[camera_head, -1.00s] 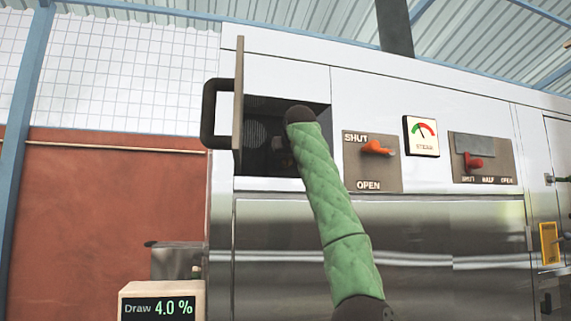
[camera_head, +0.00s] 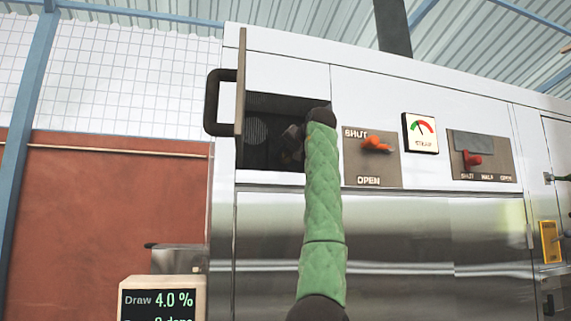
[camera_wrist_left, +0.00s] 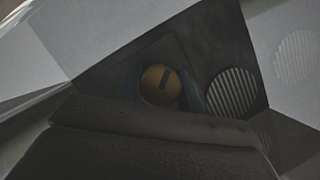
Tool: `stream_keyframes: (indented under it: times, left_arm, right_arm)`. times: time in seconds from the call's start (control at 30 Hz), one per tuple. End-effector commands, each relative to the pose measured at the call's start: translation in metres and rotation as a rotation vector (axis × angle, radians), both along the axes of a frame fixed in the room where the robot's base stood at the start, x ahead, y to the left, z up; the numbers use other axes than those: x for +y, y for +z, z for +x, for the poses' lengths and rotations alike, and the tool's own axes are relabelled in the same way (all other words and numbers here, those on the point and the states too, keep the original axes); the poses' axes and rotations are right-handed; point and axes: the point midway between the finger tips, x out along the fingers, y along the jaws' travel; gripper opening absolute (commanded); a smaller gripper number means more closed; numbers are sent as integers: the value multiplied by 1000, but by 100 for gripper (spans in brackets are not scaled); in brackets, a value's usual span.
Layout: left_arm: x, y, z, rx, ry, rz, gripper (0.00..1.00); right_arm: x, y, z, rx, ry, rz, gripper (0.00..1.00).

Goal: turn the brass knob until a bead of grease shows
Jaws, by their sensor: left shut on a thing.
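The brass knob (camera_wrist_left: 160,85) is a round yellow disc with a dark slot, upright in the left wrist view. It sits inside a dark open compartment in the white machine. My left gripper (camera_wrist_left: 161,92) has a blue finger on either side of the knob and is shut on it. In the head view my green-sleeved left arm reaches up into the compartment, and the left gripper (camera_head: 290,138) is dark and partly hidden by the wrist. The knob cannot be made out in the head view. My right gripper is not in view.
The compartment's door (camera_head: 240,100) stands open on the left, with a black handle (camera_head: 212,103). To the right are an orange shut/open lever (camera_head: 375,144), a steam gauge (camera_head: 421,132) and a red lever (camera_head: 472,160). A display (camera_head: 160,299) at lower left reads Draw 4.0 %.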

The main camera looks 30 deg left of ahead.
Motion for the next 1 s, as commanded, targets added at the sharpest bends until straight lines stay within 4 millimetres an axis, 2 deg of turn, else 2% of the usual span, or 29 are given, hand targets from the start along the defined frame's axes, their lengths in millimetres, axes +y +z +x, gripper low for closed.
stream_keyframes:
  times: [0.23,0.5,0.7,1.0]
  left_arm:
    - [-2,-2,0,160,-2,140,15]
    - [-3,-1,1,284,-2,246,15]
    - [-3,-1,1,335,-4,287,15]
    - [-3,-1,1,356,-4,304,15]
  right_arm:
    - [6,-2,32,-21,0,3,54]
    - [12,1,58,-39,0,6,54]
    - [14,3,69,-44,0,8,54]
    - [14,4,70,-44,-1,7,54]
